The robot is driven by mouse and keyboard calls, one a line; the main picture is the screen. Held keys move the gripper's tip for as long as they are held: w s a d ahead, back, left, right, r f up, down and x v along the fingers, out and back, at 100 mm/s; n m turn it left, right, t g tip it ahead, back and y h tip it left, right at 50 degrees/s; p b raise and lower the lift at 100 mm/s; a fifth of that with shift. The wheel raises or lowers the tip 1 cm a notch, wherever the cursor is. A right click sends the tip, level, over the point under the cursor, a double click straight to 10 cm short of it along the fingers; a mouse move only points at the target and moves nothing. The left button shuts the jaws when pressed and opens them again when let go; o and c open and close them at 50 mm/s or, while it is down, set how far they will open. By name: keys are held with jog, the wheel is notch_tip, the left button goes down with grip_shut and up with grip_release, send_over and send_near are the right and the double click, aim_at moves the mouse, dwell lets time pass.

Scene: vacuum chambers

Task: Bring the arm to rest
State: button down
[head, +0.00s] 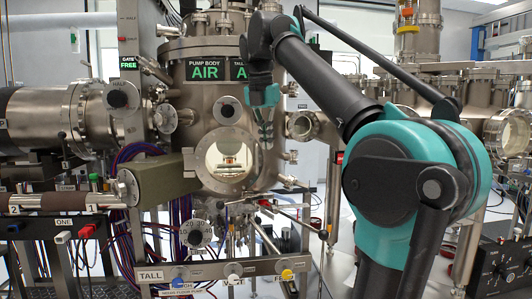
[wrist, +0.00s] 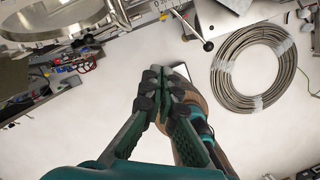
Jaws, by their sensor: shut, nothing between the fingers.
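My arm reaches from the lower right of the head view up to the middle, in front of the steel vacuum chamber (head: 215,75). My gripper (head: 266,142) hangs fingers-down in front of the chamber, just right of its round lit window (head: 231,160). In the wrist view my gripper (wrist: 163,72) is shut, its fingertips together with nothing between them. The pale floor shows below it. Whether the gripper touches the chamber cannot be told, but a gap seems to lie between them.
A front rail with knobs (head: 233,270) and thin rods stand below the chamber. A horizontal steel cylinder (head: 40,118) is at left, and a black control box (head: 500,268) at lower right. A coiled hose (wrist: 253,65) lies on the floor.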

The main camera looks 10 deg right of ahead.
notch_tip(320, 180, down, 27)
jog(key=w+d+m+y, duration=0.1)
jog(key=w+d+m, duration=0.15)
jog(key=m, duration=1.25)
jog(key=s+d+f+m+t, duration=0.1)
jog(key=s+f+m, duration=0.6)
jog(key=f, duration=0.6)
jog(key=s+d+f+m, duration=0.1)
jog(key=s+f+m, duration=0.6)
jog(key=s+f, duration=0.3)
notch_tip(320, 180, down, 3)
jog(key=shift+s+d+r+t+y, duration=0.1)
jog(key=shift+s+d+t+y, duration=0.2)
jog(key=shift+t, duration=0.1)
